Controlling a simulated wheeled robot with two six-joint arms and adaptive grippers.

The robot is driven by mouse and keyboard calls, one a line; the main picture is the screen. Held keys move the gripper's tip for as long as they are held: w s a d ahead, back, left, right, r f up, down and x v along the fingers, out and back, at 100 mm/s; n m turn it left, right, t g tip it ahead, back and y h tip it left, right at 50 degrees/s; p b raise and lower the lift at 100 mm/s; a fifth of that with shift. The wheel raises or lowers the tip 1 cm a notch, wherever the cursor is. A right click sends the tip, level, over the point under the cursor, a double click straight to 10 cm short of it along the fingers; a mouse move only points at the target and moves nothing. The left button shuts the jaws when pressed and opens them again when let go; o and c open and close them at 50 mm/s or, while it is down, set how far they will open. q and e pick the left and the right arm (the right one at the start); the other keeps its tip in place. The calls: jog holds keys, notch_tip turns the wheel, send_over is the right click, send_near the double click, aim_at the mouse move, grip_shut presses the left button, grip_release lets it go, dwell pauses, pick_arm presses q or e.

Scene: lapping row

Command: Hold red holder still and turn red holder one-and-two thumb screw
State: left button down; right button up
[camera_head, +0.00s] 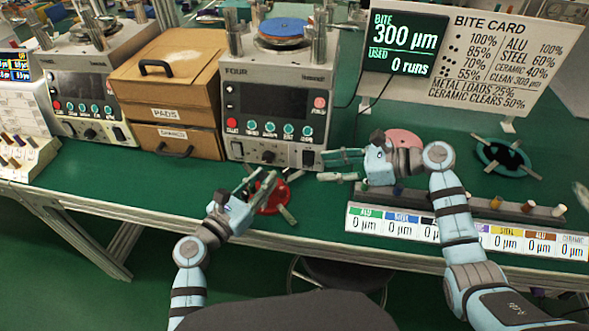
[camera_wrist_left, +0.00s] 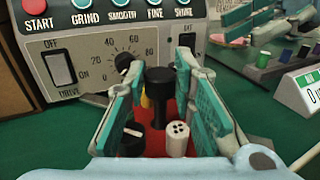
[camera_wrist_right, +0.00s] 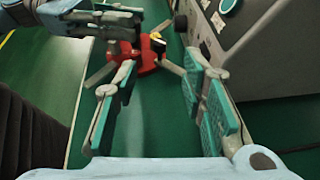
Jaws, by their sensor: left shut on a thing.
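The red holder (camera_head: 270,197) lies on the green bench in front of the machine marked FOUR, with grey arms sticking out. My left gripper (camera_head: 262,184) is shut on it from above. In the left wrist view, a black post (camera_wrist_left: 160,92) stands between the fingers, with a black slotted knob (camera_wrist_left: 132,135) and a white, holed cylinder (camera_wrist_left: 178,138) nearer. I cannot tell exactly where the fingers touch, nor which part is the one-and-two thumb screw. My right gripper (camera_head: 330,165) is open and empty, right of the holder. The right wrist view shows the holder (camera_wrist_right: 148,62) ahead, between its spread fingers.
The machine marked FOUR (camera_head: 280,103) stands close behind the holder. A pink disc (camera_head: 404,139) and a teal-rimmed ring (camera_head: 503,160) lie to the right. A row of labelled readouts (camera_head: 400,224) lines the front right edge. Bench left of the holder is clear.

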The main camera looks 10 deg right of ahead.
aim_at(288, 171)
jog(key=x, duration=1)
grip_shut()
